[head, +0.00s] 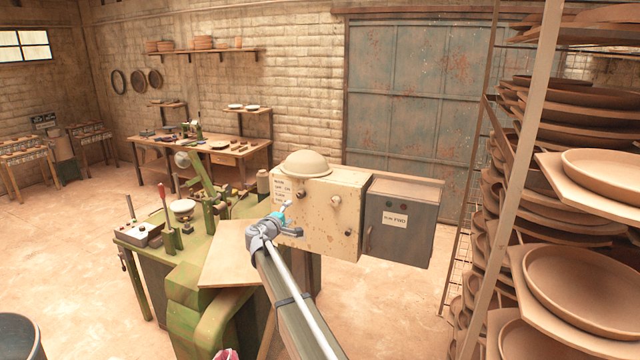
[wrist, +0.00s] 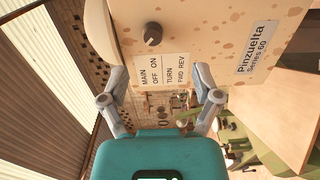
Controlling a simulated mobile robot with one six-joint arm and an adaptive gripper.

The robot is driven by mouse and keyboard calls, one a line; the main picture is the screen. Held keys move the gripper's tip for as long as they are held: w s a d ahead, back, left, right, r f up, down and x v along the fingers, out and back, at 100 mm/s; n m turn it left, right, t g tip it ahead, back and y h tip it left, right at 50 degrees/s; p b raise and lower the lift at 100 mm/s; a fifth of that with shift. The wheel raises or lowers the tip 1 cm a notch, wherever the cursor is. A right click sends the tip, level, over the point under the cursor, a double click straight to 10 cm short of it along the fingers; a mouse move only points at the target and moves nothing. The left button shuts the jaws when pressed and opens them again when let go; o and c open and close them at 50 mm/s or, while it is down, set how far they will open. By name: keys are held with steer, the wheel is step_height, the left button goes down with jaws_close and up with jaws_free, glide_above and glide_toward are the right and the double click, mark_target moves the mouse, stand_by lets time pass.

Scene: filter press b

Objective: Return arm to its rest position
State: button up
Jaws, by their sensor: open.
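My gripper (head: 291,219) is at the end of my outstretched arm, in front of the cream control box (head: 338,222) in the head view. In the wrist view its two grey fingers (wrist: 161,76) are spread apart with nothing between them. The box face (wrist: 200,40) is close ahead, with a dark knob (wrist: 152,34) and printed labels reading MAIN, OFF, ON, TURN, FWD and REV. I cannot tell whether a finger touches the box.
A green machine (head: 190,270) with a tan board (head: 240,265) stands below and left of my arm. A grey cabinet (head: 398,225) adjoins the box on the right. A rack of clay dishes (head: 580,290) stands at the far right. Open floor (head: 80,270) lies at the left.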

steer(key=s+d+f+m+g+b, duration=0.35)
steer(key=s+d+f, duration=0.25)
steer(key=d+f, duration=0.25)
steer(key=s+d+f+m+g+h+b, duration=0.1)
steer(key=s+d+f+m+g+b, duration=0.15)
steer(key=s+d+f+b, duration=0.4)
steer(key=s+d+f+m+g+b, duration=0.1)
steer(key=s+d+f+m+g, duration=0.2)
steer(key=d+f, duration=0.65)
steer(key=s+d+f+m+g+y+b, duration=0.2)
steer(key=s+d+f+b, duration=0.3)
steer(key=s+f, duration=0.4)
steer(key=s+d+f+m+g+y+b, duration=0.2)
steer(key=s+d+f+g+y+b, duration=0.3)
steer(key=s, duration=1.6)
step_height(320, 180, down, 5)
steer(key=b, duration=0.3)
steer(key=shift+r+m+g, duration=0.2)
steer(key=shift+m+g, duration=0.1)
steer(key=shift+c, duration=0.3)
